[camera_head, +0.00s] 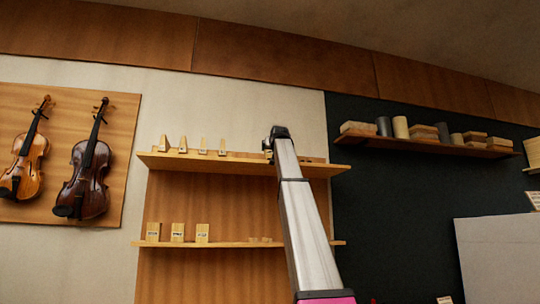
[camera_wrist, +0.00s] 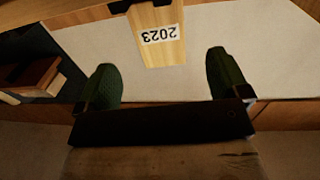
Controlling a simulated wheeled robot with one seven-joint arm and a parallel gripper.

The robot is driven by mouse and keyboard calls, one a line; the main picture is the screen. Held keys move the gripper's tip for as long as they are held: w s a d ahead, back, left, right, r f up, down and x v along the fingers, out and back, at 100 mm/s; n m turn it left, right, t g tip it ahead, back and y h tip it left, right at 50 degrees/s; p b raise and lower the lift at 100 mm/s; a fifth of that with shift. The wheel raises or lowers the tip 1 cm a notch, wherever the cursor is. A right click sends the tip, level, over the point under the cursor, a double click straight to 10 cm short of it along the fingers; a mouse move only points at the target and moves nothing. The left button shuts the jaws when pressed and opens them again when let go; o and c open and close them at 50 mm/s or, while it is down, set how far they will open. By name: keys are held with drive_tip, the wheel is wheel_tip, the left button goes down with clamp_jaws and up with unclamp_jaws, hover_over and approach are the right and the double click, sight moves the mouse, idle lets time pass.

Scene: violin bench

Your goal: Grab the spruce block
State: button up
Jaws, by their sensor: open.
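A pale wood block (camera_wrist: 162,52) with a white label reading 2023 upside down shows at the top of the wrist view; I take it for the spruce block, though the picture does not name its wood. My gripper (camera_wrist: 164,78) is open, with one green fingertip on each side below the block. The block lies beyond the fingertips, in line with the gap, and nothing is between them. In the head view my gripper (camera_head: 268,150) is at the upper shelf (camera_head: 240,166), mostly hidden by my arm. I cannot make out the 2023 block there.
Several pale labelled blocks (camera_head: 182,145) stand on the upper shelf, left of my gripper. More blocks (camera_head: 177,232) stand on the lower shelf (camera_head: 225,244). A dark wall shelf (camera_head: 430,147) with blocks and cylinders is at right. Two violins (camera_head: 88,165) hang at left.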

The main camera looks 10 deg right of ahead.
sight(271, 151)
drive_tip(key=w, duration=0.3)
drive_tip(key=shift+d, duration=0.15)
drive_tip(key=w, duration=0.3)
drive_tip(key=w+r, duration=0.1)
drive_tip(key=w, duration=0.1)
drive_tip(key=shift+d, duration=0.25)
drive_tip(key=c, duration=1.1)
